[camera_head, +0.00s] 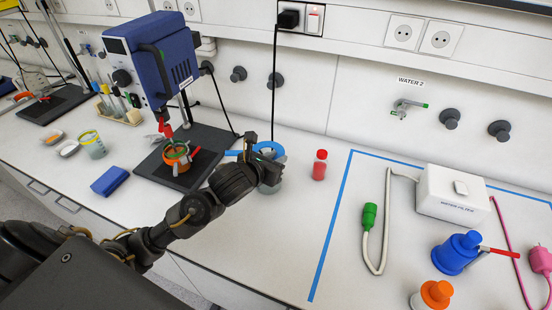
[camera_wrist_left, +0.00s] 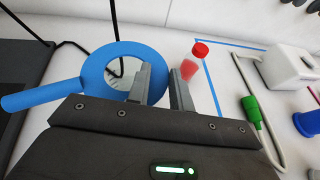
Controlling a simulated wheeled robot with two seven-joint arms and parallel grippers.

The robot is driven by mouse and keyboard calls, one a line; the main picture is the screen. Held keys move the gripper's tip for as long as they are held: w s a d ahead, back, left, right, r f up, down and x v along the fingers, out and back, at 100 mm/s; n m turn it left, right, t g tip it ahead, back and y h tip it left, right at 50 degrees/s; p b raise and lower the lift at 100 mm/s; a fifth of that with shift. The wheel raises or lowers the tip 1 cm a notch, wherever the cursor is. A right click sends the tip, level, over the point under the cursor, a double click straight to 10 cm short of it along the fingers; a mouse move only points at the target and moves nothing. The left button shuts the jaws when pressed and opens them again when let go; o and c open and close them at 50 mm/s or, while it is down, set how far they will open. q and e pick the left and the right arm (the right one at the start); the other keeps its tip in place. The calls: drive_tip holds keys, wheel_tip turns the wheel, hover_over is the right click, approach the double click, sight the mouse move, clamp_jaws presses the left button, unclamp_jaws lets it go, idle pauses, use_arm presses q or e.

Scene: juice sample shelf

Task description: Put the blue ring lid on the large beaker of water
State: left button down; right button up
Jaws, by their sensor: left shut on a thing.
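The blue ring lid (camera_head: 268,149) has a flat ring and a straight handle pointing left. It shows larger in the left wrist view (camera_wrist_left: 92,77). My left gripper (camera_head: 262,158) is shut on the ring's right side; in the left wrist view, one fingertip is inside the ring and the other outside (camera_wrist_left: 163,85). The large beaker of water (camera_head: 270,187) stands on the bench directly below the ring, partly hidden by my gripper. I cannot tell whether the ring touches its rim. My right gripper is out of view.
A red-capped bottle (camera_head: 319,166) stands just right of the beaker. A stirrer (camera_head: 150,55) with an orange vessel (camera_head: 177,163) on its dark base stands to the left. Blue tape (camera_head: 331,225) marks off the water filter (camera_head: 453,193) area. The bench in front of the bottle is clear.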

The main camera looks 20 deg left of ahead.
use_arm(q)
drive_tip(key=shift+s+f+b, duration=0.1)
drive_tip(key=shift+f+b, duration=0.4)
drive_tip(key=shift+b, duration=0.25)
idle(0.7)
drive_tip(key=c, duration=1.2)
unclamp_jaws()
drive_tip(key=shift+o, duration=0.2)
drive_tip(key=p+v, duration=0.6)
drive_tip(key=v, duration=0.4)
drive_tip(key=shift+s+r, duration=0.2)
drive_tip(key=shift+s, duration=0.15)
drive_tip(key=shift+a+f, duration=0.1)
